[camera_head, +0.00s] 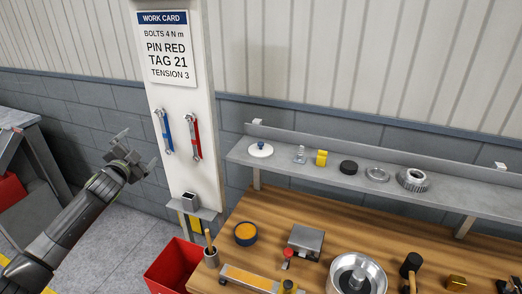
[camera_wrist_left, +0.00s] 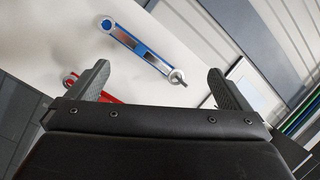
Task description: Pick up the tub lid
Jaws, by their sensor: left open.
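A white round lid with a blue knob (camera_head: 261,150), which looks like the tub lid, lies at the left end of the grey shelf (camera_head: 330,177). A dark blue tub (camera_head: 246,238) with orange contents stands open on the wooden bench below. My left gripper (camera_head: 138,149) is open and empty, in the air left of the white post and well away from the lid. In the left wrist view its two fingers (camera_wrist_left: 158,82) are apart, with the post panel and wrenches beyond. The lid does not show in that view. My right gripper is not in view.
The post (camera_head: 183,98) with a work card, a blue wrench (camera_head: 164,131) and a red wrench (camera_head: 192,137) stands between my left gripper and the shelf. Several parts line the shelf right of the lid. A red bin (camera_head: 172,270) stands below.

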